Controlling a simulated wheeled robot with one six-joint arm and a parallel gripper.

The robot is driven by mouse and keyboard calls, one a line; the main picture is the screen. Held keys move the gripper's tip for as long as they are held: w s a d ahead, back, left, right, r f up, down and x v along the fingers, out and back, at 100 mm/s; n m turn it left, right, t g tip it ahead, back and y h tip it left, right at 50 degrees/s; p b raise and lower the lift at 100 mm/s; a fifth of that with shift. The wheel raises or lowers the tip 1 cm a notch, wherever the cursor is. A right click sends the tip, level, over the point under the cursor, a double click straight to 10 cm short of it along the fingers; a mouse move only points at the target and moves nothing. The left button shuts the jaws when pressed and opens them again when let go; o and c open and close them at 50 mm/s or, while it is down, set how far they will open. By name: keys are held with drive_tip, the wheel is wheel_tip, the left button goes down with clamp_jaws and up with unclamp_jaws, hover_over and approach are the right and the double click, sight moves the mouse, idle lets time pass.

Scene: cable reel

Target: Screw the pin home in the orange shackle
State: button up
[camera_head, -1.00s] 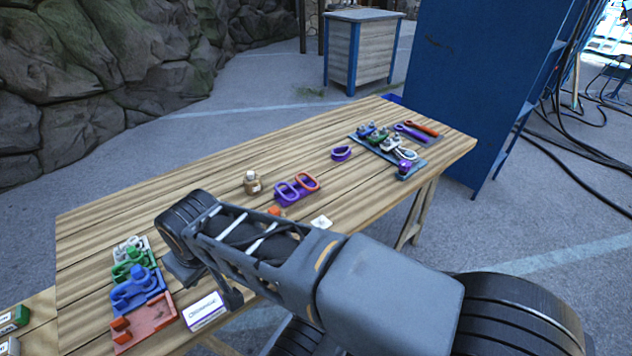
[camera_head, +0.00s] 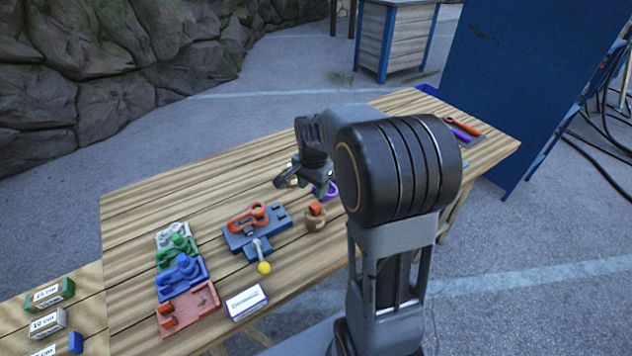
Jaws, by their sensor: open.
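The orange shackle (camera_head: 252,216) lies on a blue-grey block fixture (camera_head: 238,240) near the middle of the table. A grey lever-like part with a yellow ball (camera_head: 264,267) sticks out at the fixture's front. To the right, an orange piece (camera_head: 316,209) stands in a small tan round holder (camera_head: 315,222); I cannot tell if it is the pin. My gripper (camera_head: 303,185) is open, pointing down behind and above that holder, apart from the shackle. Something purple (camera_head: 327,190) shows beside its fingers, partly hidden. No pin can be made out in the shackle.
White, green, blue and red trays (camera_head: 188,310) stand in a row at the left, with a white label card (camera_head: 246,302) beside them. A purple tool and an orange tool (camera_head: 462,126) lie at the far right. My arm hides the table's right middle. The table's back left is bare.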

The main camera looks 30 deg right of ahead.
sight(315, 205)
drive_tip(key=shift+w+d+f+m, duration=0.35)
drive_tip(key=shift+f+m, duration=0.05)
drive_tip(key=shift+f, duration=0.1)
drive_tip(key=shift+w+d+f+m, duration=0.3)
drive_tip(key=shift+d+f+m, duration=0.1)
drive_tip(key=shift+f, duration=0.1)
drive_tip(key=shift+a+f+b, duration=0.1)
drive_tip(key=shift+f+b, duration=1.25)
drive_tip(key=shift+f, duration=0.35)
drive_tip(key=shift+f, duration=0.1)
drive_tip(key=shift+f+b, duration=1.7)
drive_tip(key=shift+f, duration=0.5)
drive_tip(key=c, duration=0.9)
drive_tip(key=shift+r, duration=0.1)
drive_tip(key=shift+c, duration=0.2)
drive_tip(key=shift+r, duration=0.15)
